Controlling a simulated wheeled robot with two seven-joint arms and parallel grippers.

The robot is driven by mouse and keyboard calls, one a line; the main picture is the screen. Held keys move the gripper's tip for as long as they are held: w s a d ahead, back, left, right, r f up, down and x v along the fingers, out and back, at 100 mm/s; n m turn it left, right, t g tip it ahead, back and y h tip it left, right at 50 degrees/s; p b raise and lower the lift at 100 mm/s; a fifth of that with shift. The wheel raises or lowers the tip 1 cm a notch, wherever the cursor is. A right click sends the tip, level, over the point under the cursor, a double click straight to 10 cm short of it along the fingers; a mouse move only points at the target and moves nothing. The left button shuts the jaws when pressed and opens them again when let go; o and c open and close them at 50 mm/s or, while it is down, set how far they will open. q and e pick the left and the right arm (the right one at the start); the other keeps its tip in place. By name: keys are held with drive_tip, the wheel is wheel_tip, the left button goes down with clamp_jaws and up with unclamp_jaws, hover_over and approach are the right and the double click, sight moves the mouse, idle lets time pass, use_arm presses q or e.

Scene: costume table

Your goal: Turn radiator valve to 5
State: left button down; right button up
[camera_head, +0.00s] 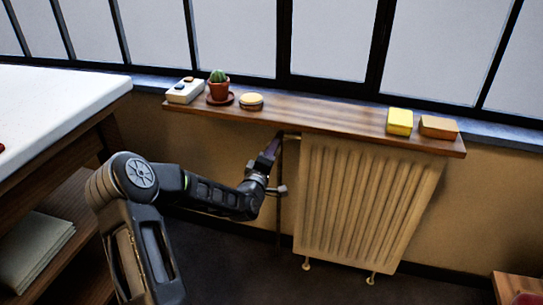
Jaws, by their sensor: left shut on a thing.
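The cream ribbed radiator (362,205) hangs on the wall under a wooden shelf. My left arm comes in from the left, and my left gripper (273,147) is at that corner, just left of the radiator. It is shut on the radiator valve, which is mostly hidden by the fingers. The valve's numbers and pointer are too small to read. My right gripper is not in view.
The wooden shelf (310,117) sits just above the gripper, carrying a white box (185,91), a potted cactus (218,88), a round tin (251,102), a yellow block (400,121) and a tan block (438,127). A white-topped table (50,105) stands left.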

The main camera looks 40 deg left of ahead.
use_arm(q)
drive_tip(key=m+b, duration=0.1)
drive_tip(key=m, duration=0.1)
drive_tip(key=m+b, duration=0.2)
drive_tip(key=shift+f+m, duration=0.2)
drive_tip(key=shift+m, duration=0.2)
drive_tip(key=m+b, duration=0.6)
drive_tip(key=m, duration=0.1)
drive_tip(key=shift+m+b, duration=1.1)
drive_tip(key=shift+m, duration=0.2)
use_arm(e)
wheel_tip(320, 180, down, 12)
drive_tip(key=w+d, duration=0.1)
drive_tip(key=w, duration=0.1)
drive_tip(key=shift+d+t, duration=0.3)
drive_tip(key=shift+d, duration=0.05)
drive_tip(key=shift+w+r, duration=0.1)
use_arm(q)
drive_tip(key=c, duration=0.9)
unclamp_jaws()
drive_tip(key=shift+r, duration=0.15)
drive_tip(key=shift+o, duration=0.2)
drive_tip(key=p+v, duration=0.1)
drive_tip(key=v, duration=0.6)
drive_tip(key=shift+s+d, duration=0.15)
drive_tip(key=shift+s, duration=0.25)
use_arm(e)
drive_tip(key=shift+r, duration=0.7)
